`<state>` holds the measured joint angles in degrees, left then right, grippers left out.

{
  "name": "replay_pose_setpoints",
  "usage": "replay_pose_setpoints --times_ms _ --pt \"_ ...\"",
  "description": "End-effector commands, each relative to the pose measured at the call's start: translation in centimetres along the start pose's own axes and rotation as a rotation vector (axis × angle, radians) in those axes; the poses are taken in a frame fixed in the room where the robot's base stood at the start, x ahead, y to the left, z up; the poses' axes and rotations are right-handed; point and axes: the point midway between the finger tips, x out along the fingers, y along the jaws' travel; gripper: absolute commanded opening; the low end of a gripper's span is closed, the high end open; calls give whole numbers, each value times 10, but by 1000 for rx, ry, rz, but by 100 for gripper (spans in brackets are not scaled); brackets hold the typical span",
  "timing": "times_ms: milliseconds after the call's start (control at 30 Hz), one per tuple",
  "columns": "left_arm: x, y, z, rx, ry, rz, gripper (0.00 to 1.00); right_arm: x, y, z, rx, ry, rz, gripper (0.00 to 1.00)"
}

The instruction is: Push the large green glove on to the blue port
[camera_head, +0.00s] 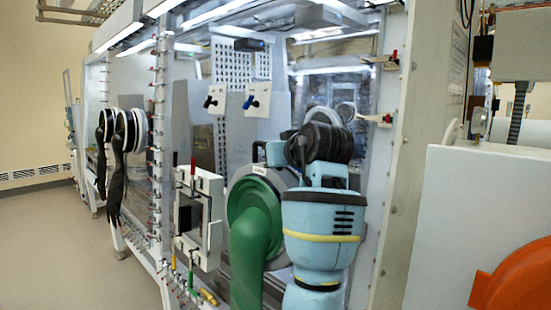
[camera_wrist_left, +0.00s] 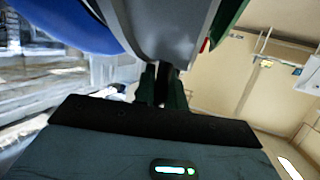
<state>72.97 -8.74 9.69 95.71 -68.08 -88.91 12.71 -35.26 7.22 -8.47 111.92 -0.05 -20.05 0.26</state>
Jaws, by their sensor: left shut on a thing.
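The large green glove (camera_head: 253,228) hangs at the front of the glovebox in the head view, its sleeve drooping down from a wide grey ring (camera_head: 284,177). In the left wrist view, a green edge of it (camera_wrist_left: 228,18) shows at the top right, beside the grey ring (camera_wrist_left: 160,25). The blue port (camera_wrist_left: 65,28) curves at the upper left there, on the box side of the ring. My left gripper (camera_wrist_left: 160,82) is shut at the ring's edge. In the head view my arm covers the ring's right side. Whether the ring touches the port is unclear. My right gripper is out of view.
A white square-framed hatch (camera_head: 198,217) with red-topped handles stands left of the green glove. Black gloves (camera_head: 118,150) hang from ports farther left. A white panel with an orange part (camera_head: 515,282) is at the right. The floor at left is clear.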

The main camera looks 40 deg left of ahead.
Motion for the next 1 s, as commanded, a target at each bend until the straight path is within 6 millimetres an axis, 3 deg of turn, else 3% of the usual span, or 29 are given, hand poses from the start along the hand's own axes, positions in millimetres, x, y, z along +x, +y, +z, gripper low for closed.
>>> replay_pose_setpoints --times_ms 1000 --pt "5 15 -3 -1 5 0 0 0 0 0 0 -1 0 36"
